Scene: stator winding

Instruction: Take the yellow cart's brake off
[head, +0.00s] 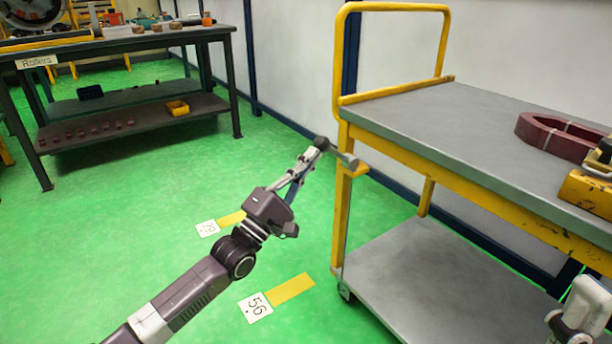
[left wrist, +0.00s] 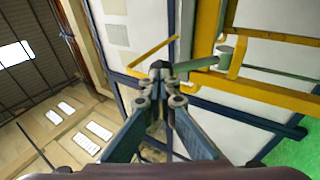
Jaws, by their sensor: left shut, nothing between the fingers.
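The yellow cart (head: 395,127) stands on the right, with a grey top and a grey lower shelf. A short grey brake lever (head: 347,160) sticks out at its near left corner post. In the left wrist view the lever (left wrist: 202,61) runs left from a round grey pivot on the yellow frame. My left gripper (head: 321,144) is shut with nothing in it. In the left wrist view its dark fingertips (left wrist: 160,70) are at the lever's free end, level with it. I cannot tell whether they touch.
A dark red ring-shaped part (head: 560,135) and a worn yellow block (head: 587,193) lie on the cart's top. A dark workbench (head: 120,42) labelled "Rollers" stands at the back left. The green floor between is clear, with numbered yellow markings (head: 290,289). A white wall is behind the cart.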

